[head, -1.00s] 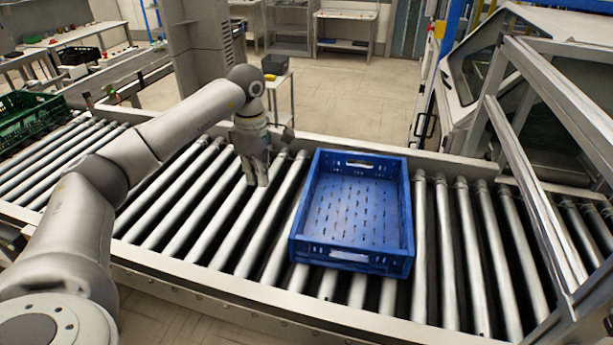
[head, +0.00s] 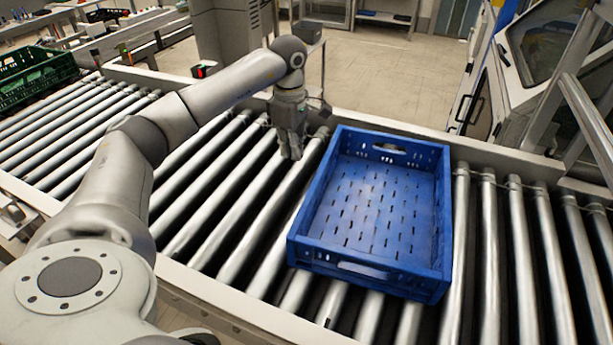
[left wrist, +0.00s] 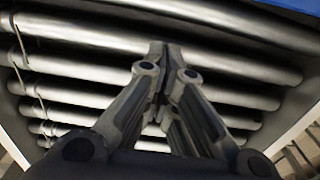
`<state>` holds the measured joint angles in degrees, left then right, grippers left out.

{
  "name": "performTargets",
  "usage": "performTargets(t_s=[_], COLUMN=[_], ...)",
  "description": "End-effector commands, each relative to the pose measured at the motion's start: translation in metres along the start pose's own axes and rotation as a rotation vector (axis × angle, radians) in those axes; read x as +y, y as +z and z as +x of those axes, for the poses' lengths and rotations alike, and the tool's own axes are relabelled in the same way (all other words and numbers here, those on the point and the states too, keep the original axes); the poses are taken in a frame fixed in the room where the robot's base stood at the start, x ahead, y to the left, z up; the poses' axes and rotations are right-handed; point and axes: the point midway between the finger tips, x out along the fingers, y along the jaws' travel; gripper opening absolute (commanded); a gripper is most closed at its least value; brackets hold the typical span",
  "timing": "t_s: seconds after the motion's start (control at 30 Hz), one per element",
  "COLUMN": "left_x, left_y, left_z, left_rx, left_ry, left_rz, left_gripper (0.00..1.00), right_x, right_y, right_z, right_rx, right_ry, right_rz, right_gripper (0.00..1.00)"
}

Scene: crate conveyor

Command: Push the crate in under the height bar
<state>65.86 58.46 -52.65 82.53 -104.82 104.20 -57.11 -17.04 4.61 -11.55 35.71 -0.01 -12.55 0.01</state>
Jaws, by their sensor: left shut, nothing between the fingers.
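The blue crate (head: 400,284) sits flat and empty on the roller conveyor in the middle of the head view. A strip of blue, likely its wall, shows at the top right of the left wrist view (left wrist: 297,4). My left gripper (head: 292,156) points down over the rollers, left of the crate's far left corner. It is shut and empty, with a small gap between it and the crate. Its closed fingers show in the left wrist view (left wrist: 163,75). A grey slanted post (head: 588,115) stands at the right; I cannot tell whether it belongs to the height bar. My right gripper is out of view.
Bare rollers (head: 525,255) lie right of the crate and also left of it. A side rail (head: 390,122) runs along the conveyor's far edge. A green crate (head: 35,75) stands far left. A machine with dark windows (head: 535,50) stands at the back right.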

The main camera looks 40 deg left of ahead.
Motion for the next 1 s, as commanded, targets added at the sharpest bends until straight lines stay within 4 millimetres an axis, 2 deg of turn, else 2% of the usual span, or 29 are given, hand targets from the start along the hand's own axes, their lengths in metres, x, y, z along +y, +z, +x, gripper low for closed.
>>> performTargets(t_s=[0.17,0.53,0.6,0.73,1.0], left_x=[-0.001,-0.002,0.0,-0.001,0.0], left_y=[-0.001,0.0,0.014,0.03,0.04], left_z=[0.021,0.098,0.093,0.095,0.098], left_rx=[0.003,0.001,-0.002,0.0,0.001], left_ry=[-0.006,-0.006,-0.001,-0.002,-0.001], left_rz=[0.0,0.0,0.005,0.003,0.0], left_gripper=[0.0,0.0,0.0,0.0,0.0], right_x=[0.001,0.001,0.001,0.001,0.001], right_y=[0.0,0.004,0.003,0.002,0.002], right_z=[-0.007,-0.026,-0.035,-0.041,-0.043], right_rx=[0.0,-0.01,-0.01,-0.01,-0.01], right_ry=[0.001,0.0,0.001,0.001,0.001], right_rz=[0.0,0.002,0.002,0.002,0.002], right_gripper=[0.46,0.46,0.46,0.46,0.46])
